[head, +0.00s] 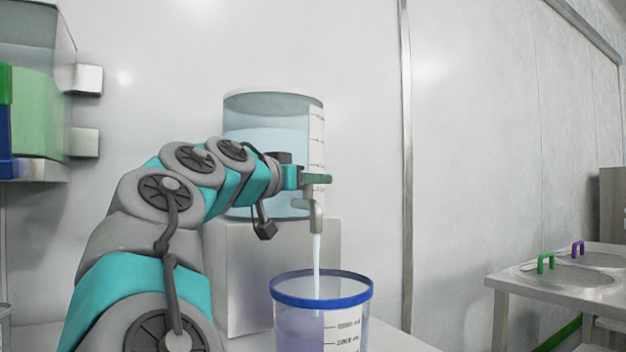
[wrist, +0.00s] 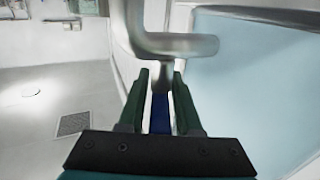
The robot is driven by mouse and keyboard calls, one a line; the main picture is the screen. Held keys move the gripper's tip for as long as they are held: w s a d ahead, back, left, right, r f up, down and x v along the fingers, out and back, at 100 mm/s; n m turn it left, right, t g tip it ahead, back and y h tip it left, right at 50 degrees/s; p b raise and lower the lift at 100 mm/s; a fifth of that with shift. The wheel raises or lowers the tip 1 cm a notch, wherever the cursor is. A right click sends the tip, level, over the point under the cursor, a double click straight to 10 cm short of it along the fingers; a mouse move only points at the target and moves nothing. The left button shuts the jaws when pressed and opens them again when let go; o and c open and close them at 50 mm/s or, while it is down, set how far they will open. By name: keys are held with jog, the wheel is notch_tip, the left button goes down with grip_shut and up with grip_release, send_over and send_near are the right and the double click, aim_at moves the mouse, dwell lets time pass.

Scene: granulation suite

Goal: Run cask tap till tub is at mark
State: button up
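The cask (head: 268,150), a clear cylinder of pale blue liquid with a scale strip, stands on a grey block. Its metal tap (head: 315,212) runs a thin stream straight down into the clear tub (head: 296,330). The tub has a blue rim and black scale marks; its lower part is cut off. A faint bluish tint fills it below the rim, and its exact level is hard to read. My gripper (head: 317,179) is at the tap. In the wrist view, my gripper's green fingers (wrist: 160,95) flank a blue tap lever (wrist: 160,115); contact is unclear.
The grey block (head: 240,285) stands behind the tub on a pale worktop. A wall rack (head: 40,170) with a green container is at the left. A table (head: 560,283) with round lids and green and purple handles is at the right.

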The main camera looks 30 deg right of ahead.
grip_shut()
jog(key=shift+r+m+g+h+p, duration=0.2)
jog(key=shift+m+g+h+p, duration=0.1)
jog(key=shift+m+g+p, duration=0.3)
jog(key=m+g+p, duration=0.1)
jog(key=g+p, duration=0.1)
jog(key=m+g+h+p, duration=0.1)
jog(key=g+p, duration=0.1)
jog(key=shift+s+r, duration=0.15)
jog(key=shift+d+m+g+p, duration=0.15)
jog(key=shift+m+g+p, duration=0.35)
jog(key=shift+p, duration=0.05)
jog(key=shift+s+f+m+g+p, duration=0.2)
jog(key=shift+f+m+g+p, duration=0.15)
jog(key=shift+g+p, duration=0.2)
jog(key=shift+o, duration=0.7)
grip_release()
